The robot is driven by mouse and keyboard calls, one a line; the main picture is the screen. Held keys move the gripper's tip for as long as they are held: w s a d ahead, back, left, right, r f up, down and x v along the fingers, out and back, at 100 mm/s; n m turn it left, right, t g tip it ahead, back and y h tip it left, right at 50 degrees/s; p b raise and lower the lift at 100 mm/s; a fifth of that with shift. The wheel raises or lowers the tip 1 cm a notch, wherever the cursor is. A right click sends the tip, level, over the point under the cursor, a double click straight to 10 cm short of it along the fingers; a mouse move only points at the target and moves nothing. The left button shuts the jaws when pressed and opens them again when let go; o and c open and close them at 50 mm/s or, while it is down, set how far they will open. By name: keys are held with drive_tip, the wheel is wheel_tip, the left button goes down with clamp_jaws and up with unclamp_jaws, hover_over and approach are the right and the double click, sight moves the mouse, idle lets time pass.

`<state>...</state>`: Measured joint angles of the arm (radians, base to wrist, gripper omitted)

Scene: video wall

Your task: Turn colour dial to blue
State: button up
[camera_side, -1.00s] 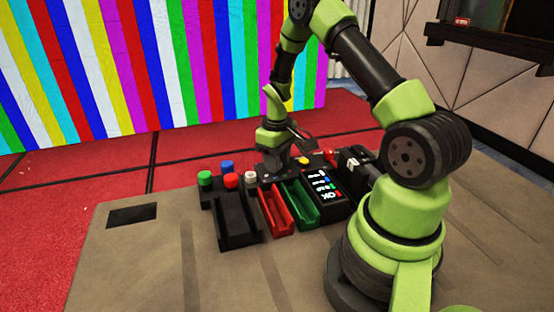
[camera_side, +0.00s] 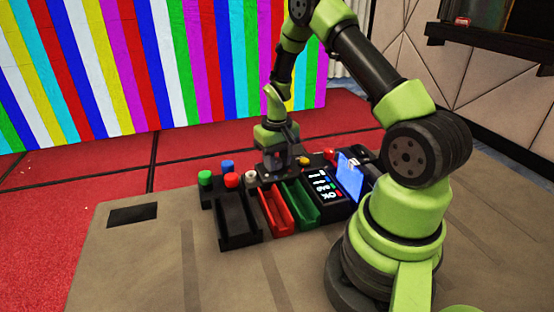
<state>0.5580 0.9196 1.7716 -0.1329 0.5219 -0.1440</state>
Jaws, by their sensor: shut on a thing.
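My gripper (camera_side: 279,174) points down onto the back of the control panel, behind the red and green trays. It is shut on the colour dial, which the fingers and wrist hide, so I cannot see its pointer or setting. A small screen (camera_side: 350,177) on the panel's right side shows bright blue. The video wall (camera_side: 160,65) at the back shows upright stripes of many colours.
Left of my gripper are green (camera_side: 204,178), blue (camera_side: 227,166), red (camera_side: 232,180) and white (camera_side: 251,176) knobs. A black tray (camera_side: 237,238), red tray (camera_side: 266,217), green tray (camera_side: 308,220) and labelled black box (camera_side: 326,193) stand in front. The table's left front is mostly clear.

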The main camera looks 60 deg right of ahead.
sight(277, 160)
drive_tip(key=o, duration=0.9)
drive_tip(key=shift+r, duration=0.1)
wheel_tip(277, 160, up, 10)
drive_tip(key=shift+f, duration=0.1)
drive_tip(key=s+a+r+n+t, duration=0.1)
drive_tip(key=s+a+r+t, duration=0.3)
drive_tip(key=a+r, duration=0.85)
drive_tip(key=s+a+r+t, duration=0.1)
drive_tip(key=s+a, duration=0.1)
drive_tip(key=s, duration=0.1)
drive_tip(key=s+a+r+t+y, duration=0.1)
drive_tip(key=s+a, duration=0.2)
drive_tip(key=s+a+r+n+t+y, duration=0.1)
drive_tip(key=s+a, duration=0.1)
drive_tip(key=s, duration=0.1)
drive_tip(key=shift+s+a+r, duration=0.35)
drive_tip(key=shift+a, duration=0.05)
